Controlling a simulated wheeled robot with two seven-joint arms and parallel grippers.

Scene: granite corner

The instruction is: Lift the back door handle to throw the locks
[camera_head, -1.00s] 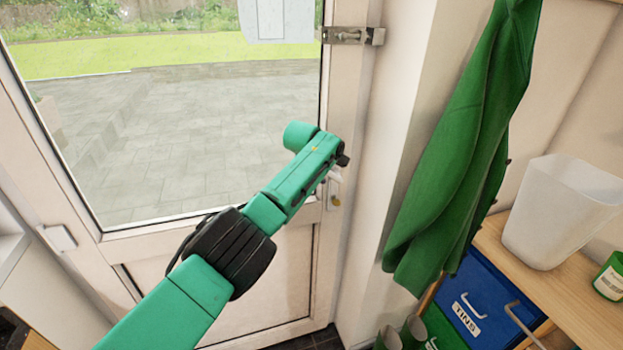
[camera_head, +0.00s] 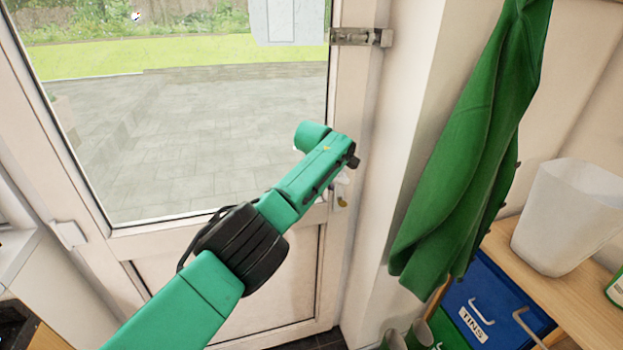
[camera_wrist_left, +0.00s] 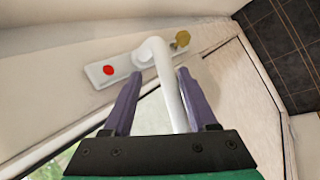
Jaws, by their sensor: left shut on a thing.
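The back door (camera_head: 225,272) is white with a large glass pane. Its white lever handle (camera_wrist_left: 168,85) shows in the left wrist view, running from a white plate (camera_wrist_left: 108,69) down between the purple fingers. A red dot and a brass knob lie either side of the lever's pivot. My left gripper (camera_wrist_left: 160,74) is shut on the lever. In the head view my green left arm covers most of the handle; only part of the white plate with a brass piece (camera_head: 341,194) shows beside it. My right gripper is not in view.
A metal bolt (camera_head: 358,37) sits higher on the door's edge. A green jacket (camera_head: 470,150) hangs to the right. A shelf holds a white bin (camera_head: 568,217), with a blue drawer labelled TINS (camera_head: 497,298) below. Boots stand near the floor.

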